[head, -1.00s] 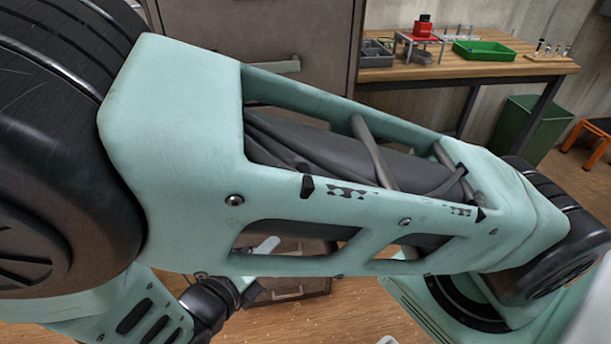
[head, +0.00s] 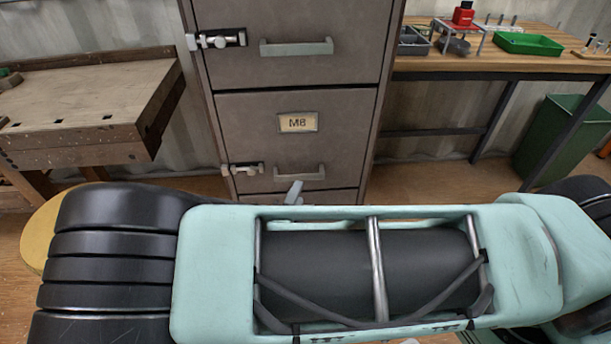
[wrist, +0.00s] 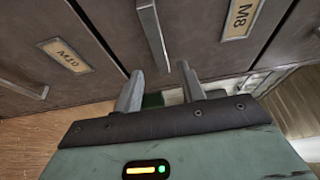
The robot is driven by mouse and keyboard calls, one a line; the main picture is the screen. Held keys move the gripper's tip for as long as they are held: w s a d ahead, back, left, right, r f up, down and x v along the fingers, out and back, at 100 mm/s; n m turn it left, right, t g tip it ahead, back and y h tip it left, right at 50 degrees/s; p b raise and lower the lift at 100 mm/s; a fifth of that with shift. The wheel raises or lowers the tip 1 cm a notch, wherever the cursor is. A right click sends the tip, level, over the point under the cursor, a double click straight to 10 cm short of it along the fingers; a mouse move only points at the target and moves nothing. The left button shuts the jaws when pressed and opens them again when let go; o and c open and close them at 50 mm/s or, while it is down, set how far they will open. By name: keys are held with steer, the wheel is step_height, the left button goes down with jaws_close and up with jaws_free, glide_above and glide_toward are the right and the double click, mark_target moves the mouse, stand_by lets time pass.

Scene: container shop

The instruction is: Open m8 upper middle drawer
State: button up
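The drawer labelled M8 (head: 255,140) is in a grey-brown metal cabinet at the centre of the head view. Its label (head: 297,122) is above a light bar handle (head: 300,172). In the wrist view the M8 label (wrist: 243,17) is at the upper right, tilted. My gripper (wrist: 160,85) is open and empty, its two fingers apart and pointing at the cabinet fronts. My arm hides the cabinet's lower part in the head view.
Latches (head: 216,40) sit on the cabinet's left edge. An M10 label (wrist: 65,55) shows at left in the wrist view. A wooden workbench (head: 80,110) stands left. A table (head: 480,62) with a green tray (head: 528,43) and a green bin (head: 560,138) are right.

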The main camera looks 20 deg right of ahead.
mark_target(306, 178)
steer(key=x, duration=0.7)
steer(key=shift+w+d, duration=0.1)
jaws_close()
